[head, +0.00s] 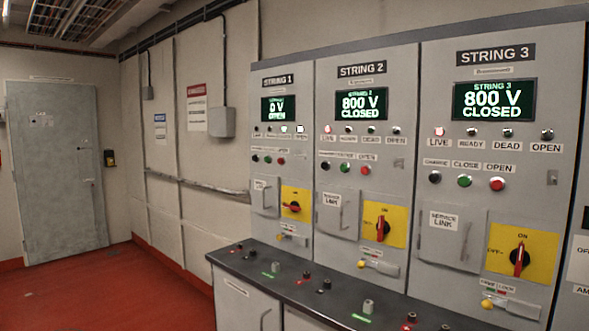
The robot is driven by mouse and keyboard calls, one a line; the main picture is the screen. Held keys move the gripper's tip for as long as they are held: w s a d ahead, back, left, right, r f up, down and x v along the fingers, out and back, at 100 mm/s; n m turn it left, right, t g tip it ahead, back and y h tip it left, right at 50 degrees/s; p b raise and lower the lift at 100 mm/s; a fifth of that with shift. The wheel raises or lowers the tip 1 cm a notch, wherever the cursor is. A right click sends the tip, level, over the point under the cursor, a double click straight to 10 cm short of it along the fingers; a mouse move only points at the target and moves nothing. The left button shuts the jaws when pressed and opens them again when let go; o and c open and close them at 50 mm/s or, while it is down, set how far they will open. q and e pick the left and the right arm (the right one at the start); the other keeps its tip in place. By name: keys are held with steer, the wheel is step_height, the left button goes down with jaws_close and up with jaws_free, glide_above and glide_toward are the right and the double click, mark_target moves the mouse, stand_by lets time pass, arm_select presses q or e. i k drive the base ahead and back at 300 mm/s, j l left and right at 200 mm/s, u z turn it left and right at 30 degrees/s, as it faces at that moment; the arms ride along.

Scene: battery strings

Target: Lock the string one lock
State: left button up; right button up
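The string 1 panel (281,117) stands at the left end of the grey cabinet row. Its display (279,109) reads 0 V, OPEN. Its two right-hand lamps look lit white. Its red rotary handle (292,207) on a yellow plate lies near horizontal. Below it is the string 1 lock (293,239), a small grey bar with a yellow knob at its left end; its exact state is too small to tell. The string 1 service link door (265,196) looks shut. Neither of my grippers is in view.
The string 2 (365,120) and string 3 (500,120) panels read 800 V, CLOSED, with upright handles. A dark counter (340,300) with several small knobs juts out below the panels. Red floor (110,300) is clear at left, before a grey door (57,170).

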mark_target(279, 237)
steer(key=i+j, duration=0.2)
steer(key=i, duration=0.35)
steer(key=i+j+z, duration=0.15)
steer(key=i, duration=0.35)
steer(key=i+j, duration=0.4)
steer(key=i, duration=0.15)
steer(key=i+j+z, duration=0.1)
steer(key=i+j, duration=0.15)
steer(key=i, duration=0.25)
